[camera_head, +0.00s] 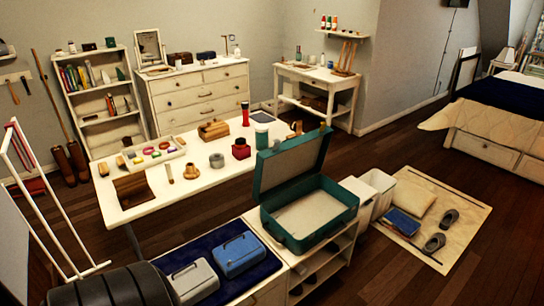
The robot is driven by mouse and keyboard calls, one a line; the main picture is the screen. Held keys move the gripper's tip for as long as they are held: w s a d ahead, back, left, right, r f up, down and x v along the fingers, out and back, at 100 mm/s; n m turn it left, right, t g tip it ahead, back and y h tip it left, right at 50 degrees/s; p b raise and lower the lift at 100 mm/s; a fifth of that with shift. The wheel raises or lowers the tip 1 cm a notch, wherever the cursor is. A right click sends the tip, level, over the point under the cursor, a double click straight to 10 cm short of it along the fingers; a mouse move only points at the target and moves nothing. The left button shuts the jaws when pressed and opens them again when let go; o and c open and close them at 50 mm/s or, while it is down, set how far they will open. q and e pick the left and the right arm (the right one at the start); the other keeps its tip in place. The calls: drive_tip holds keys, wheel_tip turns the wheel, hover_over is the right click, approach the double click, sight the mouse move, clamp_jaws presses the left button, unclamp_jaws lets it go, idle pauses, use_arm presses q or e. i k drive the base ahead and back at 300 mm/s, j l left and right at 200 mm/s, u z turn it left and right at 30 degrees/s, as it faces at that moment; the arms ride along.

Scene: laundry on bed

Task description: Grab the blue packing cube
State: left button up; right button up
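A blue case with a handle on top (240,254), which looks like the blue packing cube, sits on a dark navy cushion (205,256) on the low bench in the foreground. A similar grey case (193,281) sits beside it on the left, nearer to me. The blue case is upright, with nothing on it and nothing gripping it. Neither of my grippers shows in the head view.
An open teal suitcase (310,215) stands on a white shelf unit right of the blue case. A long white table (210,180) with several small items lies behind. A dark rounded shape (110,287) fills the bottom left. A mat (440,200) holds slippers.

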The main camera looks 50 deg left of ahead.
sight(245, 250)
drive_tip(key=i+u, duration=0.2)
drive_tip(key=i, duration=1.35)
drive_tip(key=i+u, duration=0.3)
drive_tip(key=i, duration=0.2)
drive_tip(key=i+l+u, duration=0.2)
drive_tip(key=i+u, duration=0.15)
drive_tip(key=i+j+u, duration=0.1)
drive_tip(key=i+u, duration=0.15)
drive_tip(key=u, duration=0.15)
drive_tip(key=i+u, duration=0.2)
drive_tip(key=u, duration=0.2)
drive_tip(key=i+u, duration=0.25)
drive_tip(key=u, duration=0.15)
drive_tip(key=i+l+u, duration=0.15)
drive_tip(key=u, duration=0.25)
drive_tip(key=i, duration=0.1)
